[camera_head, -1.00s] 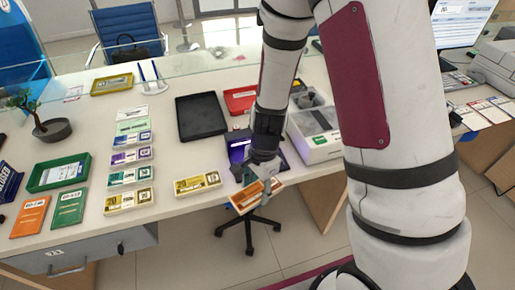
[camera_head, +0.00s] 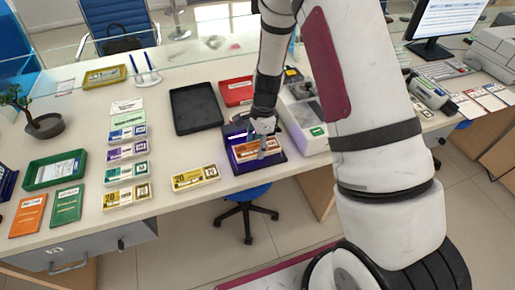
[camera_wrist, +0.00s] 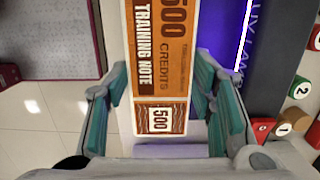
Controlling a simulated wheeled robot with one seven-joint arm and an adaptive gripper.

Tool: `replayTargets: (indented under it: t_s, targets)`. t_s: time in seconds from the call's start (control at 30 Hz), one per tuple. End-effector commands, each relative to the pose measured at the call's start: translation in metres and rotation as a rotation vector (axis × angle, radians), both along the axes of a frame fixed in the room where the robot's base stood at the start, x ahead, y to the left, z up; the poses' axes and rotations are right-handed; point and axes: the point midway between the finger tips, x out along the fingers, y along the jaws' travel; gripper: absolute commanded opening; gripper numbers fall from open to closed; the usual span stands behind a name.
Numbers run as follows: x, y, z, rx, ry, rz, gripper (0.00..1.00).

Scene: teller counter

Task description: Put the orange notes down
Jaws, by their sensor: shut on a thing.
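The orange notes (camera_head: 257,150) are a flat stack with a white-edged "500 credits training note" face, close up in the wrist view (camera_wrist: 160,75). My gripper (camera_head: 262,145) is shut on the notes, its teal-padded fingers at either side of them in the wrist view (camera_wrist: 165,110). In the head view the notes are over the dark purple-lit lamp unit (camera_head: 228,167) near the counter's front edge. I cannot tell whether they touch its surface. A violet light strip (camera_wrist: 243,45) shows beside the notes in the wrist view.
Yellow notes (camera_head: 195,178) lie just left of the lamp unit. A column of coloured note stacks (camera_head: 127,152) lies farther left. A black tray (camera_head: 196,108) and a red tray (camera_head: 237,91) are behind. A pale machine (camera_head: 305,115) stands close on the right.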

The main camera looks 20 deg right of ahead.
Motion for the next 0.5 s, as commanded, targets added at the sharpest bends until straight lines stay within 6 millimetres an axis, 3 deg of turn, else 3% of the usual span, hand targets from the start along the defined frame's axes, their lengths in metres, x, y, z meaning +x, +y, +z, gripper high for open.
replayTargets:
  t_s: [0.17, 0.3, 0.5]
  targets:
    - [0.014, -0.005, -0.001, -0.001, -0.001, 0.001, 0.20]
    - [0.010, -0.005, -0.023, 0.000, 0.005, 0.000, 0.20]
    - [0.012, -0.004, -0.036, 0.000, 0.000, 0.000, 0.20]
